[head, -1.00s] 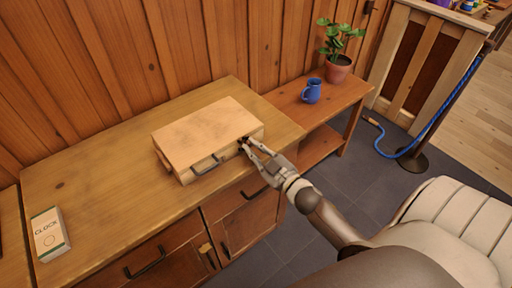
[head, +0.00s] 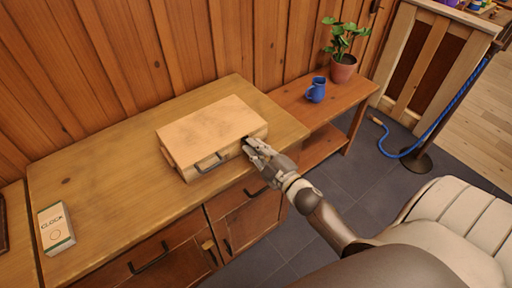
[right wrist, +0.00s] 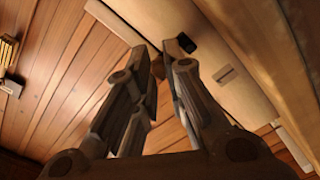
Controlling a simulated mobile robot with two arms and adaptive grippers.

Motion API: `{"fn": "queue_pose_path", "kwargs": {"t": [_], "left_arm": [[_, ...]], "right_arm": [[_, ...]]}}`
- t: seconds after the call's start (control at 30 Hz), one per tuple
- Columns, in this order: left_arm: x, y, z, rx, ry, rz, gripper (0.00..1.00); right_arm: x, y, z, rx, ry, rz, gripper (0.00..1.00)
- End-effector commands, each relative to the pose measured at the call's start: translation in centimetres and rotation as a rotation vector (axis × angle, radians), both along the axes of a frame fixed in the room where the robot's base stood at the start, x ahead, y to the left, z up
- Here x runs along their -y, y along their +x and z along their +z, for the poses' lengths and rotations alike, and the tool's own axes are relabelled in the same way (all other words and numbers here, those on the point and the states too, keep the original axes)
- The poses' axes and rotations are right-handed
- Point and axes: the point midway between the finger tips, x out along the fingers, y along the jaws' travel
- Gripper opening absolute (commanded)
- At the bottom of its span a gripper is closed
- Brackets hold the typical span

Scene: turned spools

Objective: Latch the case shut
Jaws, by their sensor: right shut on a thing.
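The case (head: 212,130) is a pale wooden box lying flat on the cabinet top, its lid down. A dark handle (head: 209,163) is on its front side. My right gripper (head: 250,146) is at the right part of the case's front, fingers shut on a small part there, likely the latch; the fingers mostly hide it. In the right wrist view the fingers (right wrist: 160,58) close around a small brown piece beside the case's pale wood (right wrist: 225,70). Whether the latch is fastened cannot be told. My left gripper is not in view.
A clock box (head: 55,228) stands at the left of the cabinet top (head: 110,180). A blue mug (head: 316,90) and a potted plant (head: 343,68) are on a lower side bench to the right.

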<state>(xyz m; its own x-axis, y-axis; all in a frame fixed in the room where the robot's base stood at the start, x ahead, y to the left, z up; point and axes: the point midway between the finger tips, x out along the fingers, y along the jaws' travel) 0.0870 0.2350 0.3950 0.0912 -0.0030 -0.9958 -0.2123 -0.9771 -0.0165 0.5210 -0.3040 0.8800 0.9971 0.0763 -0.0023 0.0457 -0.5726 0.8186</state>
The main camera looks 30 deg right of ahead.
Motion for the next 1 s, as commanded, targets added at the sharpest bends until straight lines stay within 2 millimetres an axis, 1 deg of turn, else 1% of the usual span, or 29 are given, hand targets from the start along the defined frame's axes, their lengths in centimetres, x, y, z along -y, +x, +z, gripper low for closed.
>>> {"fn": "queue_pose_path", "kwargs": {"t": [0.03, 0.23, 0.27, 0.4, 0.43, 0.47, 0.8, 0.87, 1.0], "left_arm": [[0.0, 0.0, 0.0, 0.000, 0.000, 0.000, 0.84], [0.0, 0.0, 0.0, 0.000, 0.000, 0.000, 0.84], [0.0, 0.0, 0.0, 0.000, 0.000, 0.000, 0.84], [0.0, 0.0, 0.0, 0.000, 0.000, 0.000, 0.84], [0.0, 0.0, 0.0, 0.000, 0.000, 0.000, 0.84], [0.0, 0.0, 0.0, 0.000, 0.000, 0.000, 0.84], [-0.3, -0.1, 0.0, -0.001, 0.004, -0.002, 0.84], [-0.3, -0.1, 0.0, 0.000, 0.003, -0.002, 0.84], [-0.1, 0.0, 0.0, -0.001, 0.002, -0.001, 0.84]], "right_arm": [[-0.1, 0.0, 0.3, 0.007, 0.000, 0.004, 0.00], [-0.2, 0.1, 0.3, 0.007, 0.001, 0.005, 0.00], [-0.2, 0.1, 0.3, 0.007, 0.002, 0.005, 0.13], [-0.2, 0.1, 0.3, 0.006, 0.001, 0.005, 0.31], [-0.2, 0.0, 0.2, 0.005, 0.002, 0.005, 0.35], [-0.2, 0.0, 0.2, 0.005, 0.002, 0.005, 0.37], [-0.1, -0.2, 0.1, 0.002, 0.002, 0.002, 0.37], [0.0, -0.6, 0.0, 0.001, 0.003, 0.002, 0.37], [0.1, -2.4, -0.1, -0.002, 0.005, 0.001, 0.37]]}}
